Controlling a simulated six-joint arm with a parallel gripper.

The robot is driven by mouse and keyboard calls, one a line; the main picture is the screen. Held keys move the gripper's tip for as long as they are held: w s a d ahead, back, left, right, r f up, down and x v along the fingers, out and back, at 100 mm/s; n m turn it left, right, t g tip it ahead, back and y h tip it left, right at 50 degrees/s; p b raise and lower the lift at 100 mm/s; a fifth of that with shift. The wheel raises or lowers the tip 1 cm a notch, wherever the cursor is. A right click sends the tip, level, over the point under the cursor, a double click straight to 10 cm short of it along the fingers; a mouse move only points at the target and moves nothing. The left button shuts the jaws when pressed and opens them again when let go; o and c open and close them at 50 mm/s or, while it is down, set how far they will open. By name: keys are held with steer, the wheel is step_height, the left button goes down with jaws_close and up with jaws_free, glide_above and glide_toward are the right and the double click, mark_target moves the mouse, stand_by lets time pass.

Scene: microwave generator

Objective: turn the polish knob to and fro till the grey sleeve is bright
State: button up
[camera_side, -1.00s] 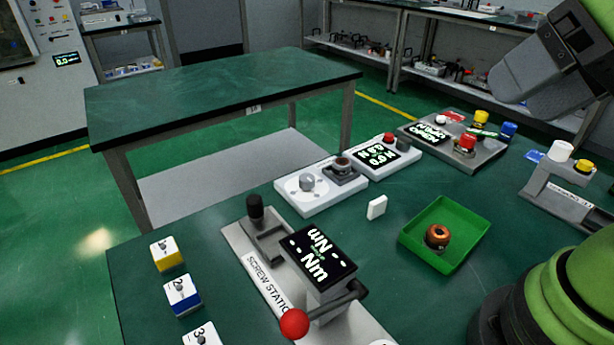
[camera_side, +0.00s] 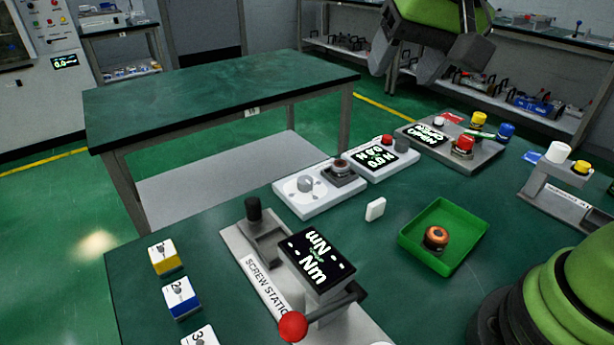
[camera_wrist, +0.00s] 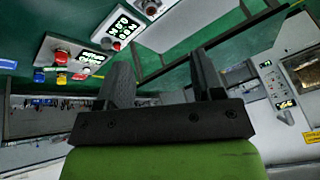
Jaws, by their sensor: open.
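A white unit (camera_side: 318,203) stands near the table's back edge in the side view. A grey round knob (camera_side: 305,184) sits on its white dial; I take it as the polish knob. A dark holder (camera_side: 343,178) on the same unit bears a small round part (camera_side: 341,166) with a dull brownish-grey top; I cannot tell surely that it is the grey sleeve. My gripper (camera_side: 424,68) is open and empty, high above and to the right of this unit, touching nothing. In the wrist view its two dark fingers (camera_wrist: 162,72) are apart.
A display box with a red button (camera_side: 387,140) adjoins the unit on the right. A button panel (camera_side: 470,153) stands further right. A green tray (camera_side: 444,265) holds a copper-coloured ring (camera_side: 435,238). A white block (camera_side: 375,209) and the screw station (camera_side: 262,283) stand nearer.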

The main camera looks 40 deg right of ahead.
steer(key=w+a+f+h, duration=0.1)
steer(key=w+a+f, duration=0.1)
steer(key=w+f, duration=0.65)
steer(key=g+h, duration=0.1)
glide_toward(305, 179)
steer(key=shift+m, duration=0.5)
steer(key=x, duration=0.9)
steer(key=shift+f, duration=0.15)
steer(key=c, duration=0.9)
steer(key=shift+n, duration=0.4)
